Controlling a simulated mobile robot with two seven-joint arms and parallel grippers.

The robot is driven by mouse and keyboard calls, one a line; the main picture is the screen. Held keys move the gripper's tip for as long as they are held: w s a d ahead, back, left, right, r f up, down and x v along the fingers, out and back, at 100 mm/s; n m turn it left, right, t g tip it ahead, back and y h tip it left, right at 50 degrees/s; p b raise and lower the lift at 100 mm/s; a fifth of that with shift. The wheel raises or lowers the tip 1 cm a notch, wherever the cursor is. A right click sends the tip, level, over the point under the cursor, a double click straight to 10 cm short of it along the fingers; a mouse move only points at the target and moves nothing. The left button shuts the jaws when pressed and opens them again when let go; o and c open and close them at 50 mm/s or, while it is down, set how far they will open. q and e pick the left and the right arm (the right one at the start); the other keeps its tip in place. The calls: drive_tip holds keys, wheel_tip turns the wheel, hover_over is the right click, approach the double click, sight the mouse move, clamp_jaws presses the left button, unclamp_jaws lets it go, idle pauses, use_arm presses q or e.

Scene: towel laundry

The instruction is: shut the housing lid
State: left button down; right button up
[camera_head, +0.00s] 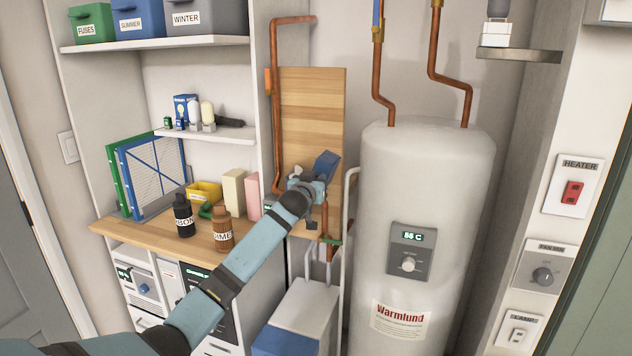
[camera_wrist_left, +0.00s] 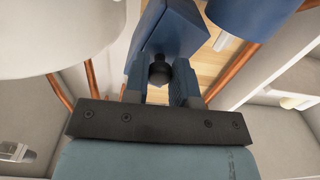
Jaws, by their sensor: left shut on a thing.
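The blue housing lid (camera_head: 327,163) is in front of the wooden board, left of the water heater, and looks tilted. In the left wrist view the lid (camera_wrist_left: 172,30) is a flat blue panel with a black knob (camera_wrist_left: 160,72). My left gripper (camera_head: 316,184) is at the lid. In the wrist view its fingers (camera_wrist_left: 162,82) are shut on the black knob. A blue rounded body (camera_wrist_left: 250,14) is beside the lid in the wrist view. My arm and gripper hide much of the housing in the head view. My right gripper is not in view.
The white water heater (camera_head: 425,200) stands close to the right of my gripper. Copper pipes (camera_head: 277,100) run along the wooden board (camera_head: 310,110). A white box with a blue front (camera_head: 305,310) is below. Bottles stand on the worktop (camera_head: 150,235) to the left.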

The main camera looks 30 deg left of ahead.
use_arm(q)
drive_tip(key=shift+r, duration=0.1)
drive_tip(key=s+a+n+p, duration=0.1)
drive_tip(key=a+n+p, duration=0.3)
drive_tip(key=n, duration=0.7)
drive_tip(key=s+a+n+p, duration=0.1)
drive_tip(key=a+n+p, duration=0.3)
drive_tip(key=n, duration=0.7)
drive_tip(key=shift+a+f+p, duration=0.25)
drive_tip(key=shift+f+p, duration=0.05)
drive_tip(key=shift+p, duration=0.25)
drive_tip(key=c, duration=0.9)
unclamp_jaws()
drive_tip(key=shift+c, duration=0.2)
drive_tip(key=shift+s, duration=0.15)
